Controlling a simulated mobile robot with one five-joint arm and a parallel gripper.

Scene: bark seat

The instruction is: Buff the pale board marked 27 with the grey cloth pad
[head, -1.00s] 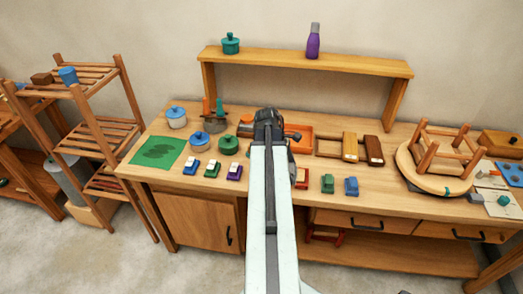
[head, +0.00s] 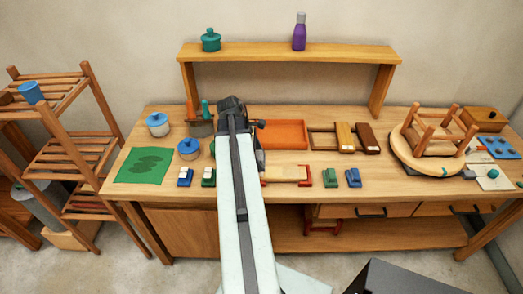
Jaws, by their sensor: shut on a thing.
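A pale board (head: 284,174) lies near the bench's front edge, with a red holder (head: 304,176) at its right end. My arm covers its left end, and no number can be read on it. My gripper (head: 233,106) is over the bench, beyond and left of the board. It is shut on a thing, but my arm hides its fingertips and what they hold. I cannot make out the grey cloth pad anywhere.
An orange tray (head: 282,134) sits just right of my gripper. Small blocks (head: 353,178) line the front edge. An upturned stool (head: 435,140) stands at the right. A shelf (head: 290,53) spans the back. A green mat (head: 145,165) lies left.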

